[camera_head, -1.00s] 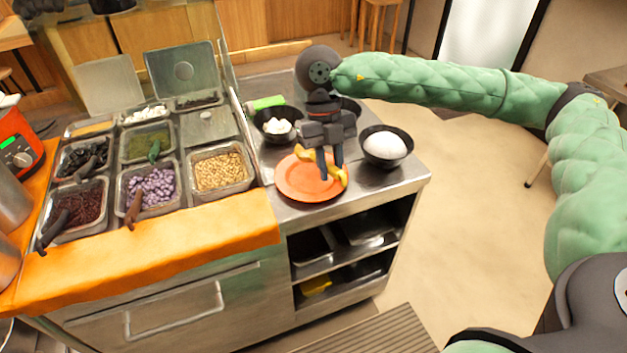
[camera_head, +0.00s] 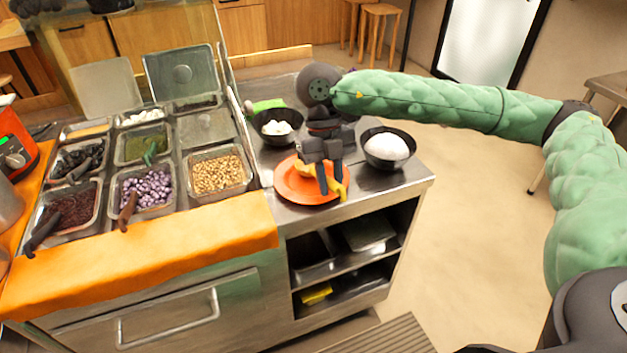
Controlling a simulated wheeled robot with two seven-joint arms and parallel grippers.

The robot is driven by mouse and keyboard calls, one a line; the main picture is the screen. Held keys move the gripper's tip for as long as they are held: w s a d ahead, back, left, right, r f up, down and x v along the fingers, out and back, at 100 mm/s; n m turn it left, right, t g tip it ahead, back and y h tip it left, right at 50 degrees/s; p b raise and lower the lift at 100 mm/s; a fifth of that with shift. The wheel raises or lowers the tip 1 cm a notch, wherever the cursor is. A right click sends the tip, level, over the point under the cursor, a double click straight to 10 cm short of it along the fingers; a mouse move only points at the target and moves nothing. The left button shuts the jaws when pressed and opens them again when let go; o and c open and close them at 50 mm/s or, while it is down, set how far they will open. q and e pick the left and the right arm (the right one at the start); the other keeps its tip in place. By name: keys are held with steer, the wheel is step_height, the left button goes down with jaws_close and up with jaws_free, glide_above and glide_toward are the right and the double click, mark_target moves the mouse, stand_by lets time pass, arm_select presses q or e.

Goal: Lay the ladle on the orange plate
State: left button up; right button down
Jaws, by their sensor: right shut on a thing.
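The orange plate (camera_head: 290,190) lies flat on the metal counter, right of the topping bins. My right gripper (camera_head: 329,187) points down over the plate's right half. It is shut on a yellow thing, which I take for the ladle (camera_head: 342,191). One yellow end shows at the plate's right front rim, and another yellow part shows left of the fingers. The middle of the ladle is hidden by the gripper. I cannot tell whether it touches the plate. My left gripper is not in view.
A black bowl with a white mound (camera_head: 388,147) stands close right of the plate. A black bowl with white pieces (camera_head: 276,127) is behind it, near a green object (camera_head: 266,105). Metal bins with toppings (camera_head: 217,170) fill the left. The counter's front edge is near.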

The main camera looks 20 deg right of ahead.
steer(key=shift+f, duration=0.1)
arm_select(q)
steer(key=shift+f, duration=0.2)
arm_select(e)
steer(key=c, duration=1.2)
jaws_free()
steer(key=shift+o, duration=0.2)
steer(key=b+v, duration=0.1)
steer(key=v, duration=0.5)
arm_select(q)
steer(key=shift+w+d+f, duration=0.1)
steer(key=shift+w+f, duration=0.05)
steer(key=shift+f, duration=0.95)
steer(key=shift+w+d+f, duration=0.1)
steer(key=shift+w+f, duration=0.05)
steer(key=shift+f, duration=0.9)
arm_select(e)
steer(key=shift+v, duration=0.9)
